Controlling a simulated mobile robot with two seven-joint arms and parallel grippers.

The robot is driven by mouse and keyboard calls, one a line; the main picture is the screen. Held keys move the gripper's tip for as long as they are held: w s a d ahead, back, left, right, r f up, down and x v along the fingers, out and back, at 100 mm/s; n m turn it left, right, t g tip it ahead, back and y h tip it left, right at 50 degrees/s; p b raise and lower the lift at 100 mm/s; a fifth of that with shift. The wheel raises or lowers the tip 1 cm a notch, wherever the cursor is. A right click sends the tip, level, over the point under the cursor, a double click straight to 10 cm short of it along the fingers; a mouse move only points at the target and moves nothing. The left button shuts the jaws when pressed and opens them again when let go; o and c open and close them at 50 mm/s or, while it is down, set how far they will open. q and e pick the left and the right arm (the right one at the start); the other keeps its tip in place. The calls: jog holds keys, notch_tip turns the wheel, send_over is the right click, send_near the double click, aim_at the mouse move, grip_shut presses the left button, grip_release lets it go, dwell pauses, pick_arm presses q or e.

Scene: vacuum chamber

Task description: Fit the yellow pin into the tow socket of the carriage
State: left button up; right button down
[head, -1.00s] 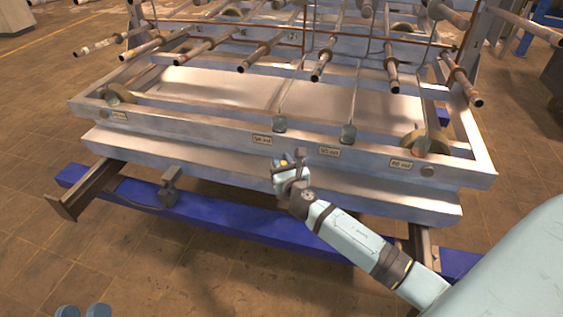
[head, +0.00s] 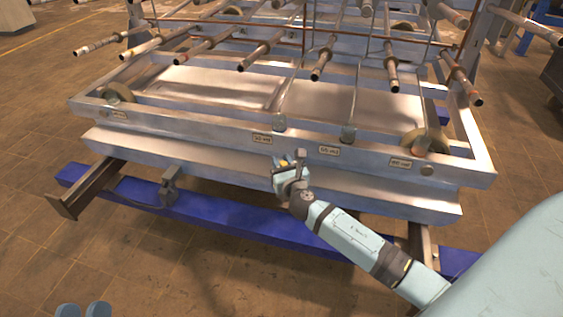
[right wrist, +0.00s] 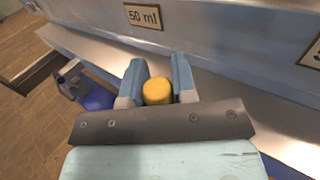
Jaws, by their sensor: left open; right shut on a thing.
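The yellow pin (right wrist: 157,91) sits between the two fingers of my right gripper (right wrist: 158,80); its rounded end shows in the right wrist view. In the head view, my right gripper (head: 282,165) is shut on the pin, a small yellow spot (head: 284,162), in front of the carriage (head: 200,128). The pin's far end is hidden. A grey bracket (head: 169,187) is at the blue beam, left of this gripper and apart from it; I cannot tell whether it is the tow socket.
The carriage's lower metal ledge (head: 370,190) runs behind my right gripper. A blue beam (head: 230,221) lies below, with a brown rail end (head: 85,190) at left. Copper-tipped tubes (head: 255,56) stick out above. The tiled floor (head: 150,270) in front is clear.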

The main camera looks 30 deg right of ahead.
jog(key=shift+f+b, duration=0.85)
jog(key=shift+f, duration=0.45)
jog(key=c, duration=0.8)
grip_release()
jog(key=shift+c, duration=0.2)
pick_arm(q)
jog(key=shift+f, duration=0.95)
jog(key=shift+f, duration=0.1)
notch_tip(320, 180, up, 2)
jog(key=shift+r+g+p, duration=0.1)
jog(key=shift+g+p, duration=0.2)
jog(key=shift+p, duration=0.85)
pick_arm(e)
jog(key=v, duration=1.4)
